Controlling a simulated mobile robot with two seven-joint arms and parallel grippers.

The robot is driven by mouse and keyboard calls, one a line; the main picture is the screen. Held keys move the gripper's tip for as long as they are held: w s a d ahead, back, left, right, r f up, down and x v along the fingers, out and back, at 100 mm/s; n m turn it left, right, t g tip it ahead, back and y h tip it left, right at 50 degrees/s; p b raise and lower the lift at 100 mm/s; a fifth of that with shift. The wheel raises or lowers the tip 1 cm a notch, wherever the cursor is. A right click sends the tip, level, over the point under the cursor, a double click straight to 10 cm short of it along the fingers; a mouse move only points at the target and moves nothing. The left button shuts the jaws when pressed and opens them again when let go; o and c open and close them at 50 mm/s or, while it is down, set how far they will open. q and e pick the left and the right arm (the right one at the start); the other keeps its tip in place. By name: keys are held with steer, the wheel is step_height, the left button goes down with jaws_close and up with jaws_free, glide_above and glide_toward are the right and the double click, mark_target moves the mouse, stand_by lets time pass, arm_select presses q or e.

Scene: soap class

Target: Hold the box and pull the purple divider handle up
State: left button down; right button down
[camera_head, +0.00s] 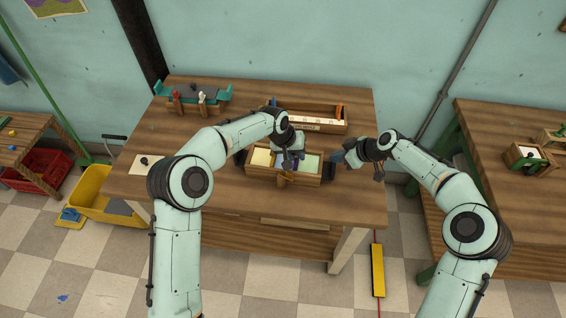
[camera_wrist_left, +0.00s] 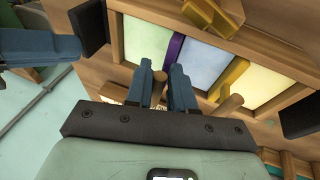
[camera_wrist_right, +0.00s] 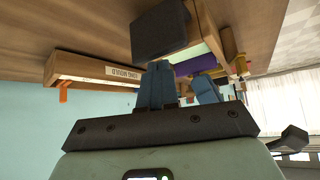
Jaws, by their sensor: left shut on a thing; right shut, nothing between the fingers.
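The wooden box (camera_head: 262,175) stands on the table with pale yellow, bluish and green fillings and a dark pad at each end. The purple divider (camera_wrist_left: 173,48) sits between two fillings; purple also shows in the right wrist view (camera_wrist_right: 195,64). My left gripper (camera_head: 292,160) is above the box, and in the left wrist view (camera_wrist_left: 160,85) its fingers are shut on the divider's round wooden handle (camera_wrist_left: 158,88). My right gripper (camera_head: 342,157) is shut and empty beside the box's right end, close to the dark pad (camera_wrist_right: 160,30). It looks apart from the pad.
A yellow divider (camera_wrist_left: 229,80) with its own wooden peg (camera_wrist_left: 230,104) is in the same box. A long wooden mould (camera_head: 318,126) stands behind it. A teal rack (camera_head: 215,95) is at the back left. The table's right front is clear.

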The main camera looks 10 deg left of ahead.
arm_select(q)
steer(key=shift+d+r, duration=0.2)
steer(key=shift+r, duration=0.85)
steer(key=shift+d+r, duration=0.15)
steer(key=shift+r, duration=0.85)
arm_select(e)
steer(key=shift+s+f, duration=0.2)
steer(key=shift+f, duration=0.15)
arm_select(q)
steer(key=c, duration=1)
jaws_free()
steer(key=shift+a+f, duration=0.1)
steer(key=shift+f, duration=0.05)
steer(key=shift+a, duration=0.1)
steer(key=shift+r, duration=3.4)
arm_select(e)
steer(key=shift+f, duration=0.1)
step_height(320, 180, up, 8)
steer(key=shift+w, duration=0.15)
